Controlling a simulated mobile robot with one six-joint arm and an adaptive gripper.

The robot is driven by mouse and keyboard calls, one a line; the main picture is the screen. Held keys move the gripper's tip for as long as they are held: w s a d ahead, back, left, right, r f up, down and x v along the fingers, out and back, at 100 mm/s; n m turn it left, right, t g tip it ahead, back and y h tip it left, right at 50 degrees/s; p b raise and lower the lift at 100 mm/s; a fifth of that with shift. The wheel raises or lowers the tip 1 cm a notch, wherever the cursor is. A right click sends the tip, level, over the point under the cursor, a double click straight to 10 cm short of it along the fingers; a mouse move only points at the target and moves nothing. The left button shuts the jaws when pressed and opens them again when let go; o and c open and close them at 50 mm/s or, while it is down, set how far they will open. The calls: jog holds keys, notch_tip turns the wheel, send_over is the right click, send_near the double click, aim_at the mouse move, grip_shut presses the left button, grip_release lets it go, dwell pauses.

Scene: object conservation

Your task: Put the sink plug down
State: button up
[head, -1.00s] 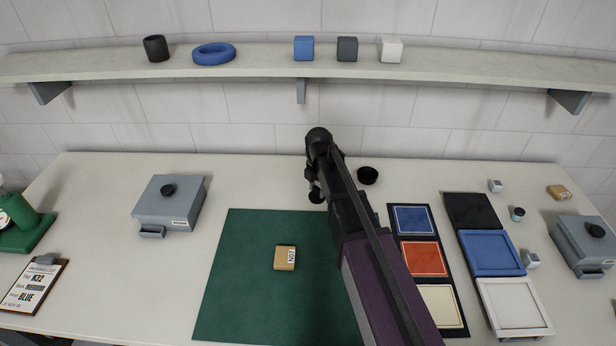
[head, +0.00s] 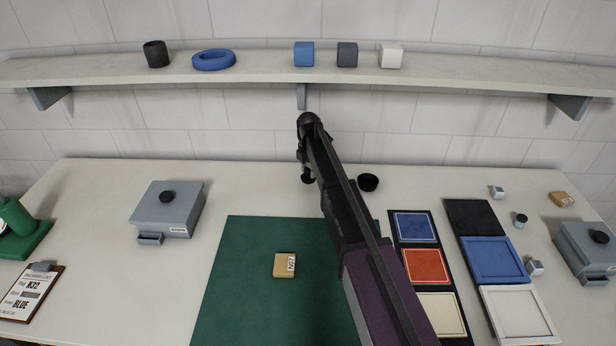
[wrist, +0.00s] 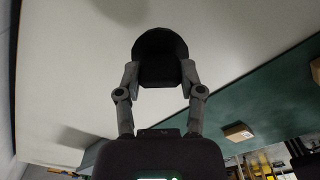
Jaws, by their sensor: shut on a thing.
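My arm hides part of the mat.
The green mat (head: 235,285) bears a tan labelled block (head: 284,265). A grey lidded box (head: 150,212) stands left; coloured trays (head: 492,258) lie right. A shelf (head: 250,72) runs above. Bare table lies between box and gripper.

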aim_at(308, 175)
jog(key=shift+w, duration=0.15)
jog(key=shift+w+a, duration=0.1)
jog(key=shift+w, duration=0.15)
jog(key=shift+w+f+b, duration=0.2)
jog(key=shift+f+b, duration=0.25)
jog(key=shift+f, duration=0.05)
jog(key=shift+w+f+b, duration=0.15)
jog(key=shift+f+b, duration=1.2)
jog(key=shift+b, duration=0.05)
jog(key=shift+f, duration=0.15)
jog(key=o, duration=1.1)
jog(key=shift+o, duration=0.2)
jog(key=shift+r, duration=0.25)
notch_tip(308, 175, up, 12)
jog(key=p, duration=1.2)
